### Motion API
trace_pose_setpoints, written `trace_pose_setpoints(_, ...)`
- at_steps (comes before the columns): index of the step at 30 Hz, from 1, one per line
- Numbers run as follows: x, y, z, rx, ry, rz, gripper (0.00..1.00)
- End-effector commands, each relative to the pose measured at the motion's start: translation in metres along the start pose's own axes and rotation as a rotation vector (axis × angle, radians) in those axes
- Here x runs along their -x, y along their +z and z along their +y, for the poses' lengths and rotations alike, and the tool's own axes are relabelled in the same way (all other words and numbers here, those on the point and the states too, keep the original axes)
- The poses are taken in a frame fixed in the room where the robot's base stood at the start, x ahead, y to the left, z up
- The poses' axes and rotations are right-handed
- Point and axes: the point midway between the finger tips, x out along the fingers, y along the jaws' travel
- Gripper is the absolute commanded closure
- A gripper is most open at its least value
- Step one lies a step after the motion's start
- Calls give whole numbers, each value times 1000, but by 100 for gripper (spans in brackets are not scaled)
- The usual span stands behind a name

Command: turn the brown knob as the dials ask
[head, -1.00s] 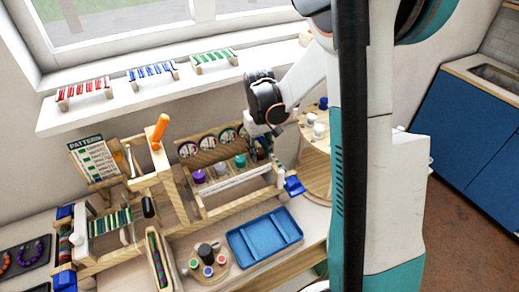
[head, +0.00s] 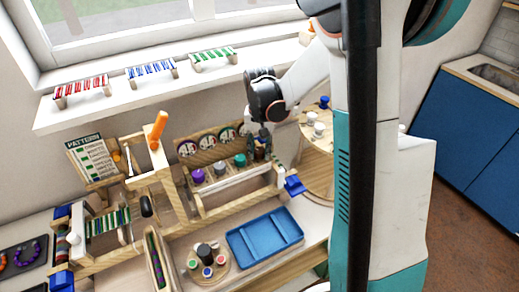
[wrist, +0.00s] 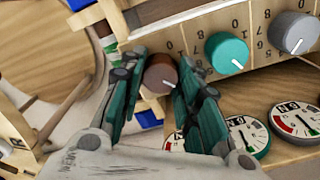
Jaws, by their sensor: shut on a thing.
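The brown knob (wrist: 158,75) sits between the two teal fingers of my gripper (wrist: 160,72) in the wrist view. My gripper is shut on it, and a short white pointer mark shows on its face. In the head view my gripper (head: 260,141) is at the right end of the knob row and mostly covers the brown knob. Round dials with red and green marks stand on the panel, such as this dial (wrist: 245,136) in the wrist view. The dial nearest the brown knob is largely hidden by a finger.
The teal knob (wrist: 227,53) and grey knob (wrist: 293,34) are beside my right finger. A purple knob (head: 198,175) is at the row's left end. A blue tray (head: 232,246) lies in front. A round wooden stand (head: 318,165) is close on the right.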

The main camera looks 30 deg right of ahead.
Motion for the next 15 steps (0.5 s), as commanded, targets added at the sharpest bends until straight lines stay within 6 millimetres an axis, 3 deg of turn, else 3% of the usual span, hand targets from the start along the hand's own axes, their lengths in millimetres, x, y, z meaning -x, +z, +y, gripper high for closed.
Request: trace_pose_setpoints(15,0,0,0,-124,0,-1,94)
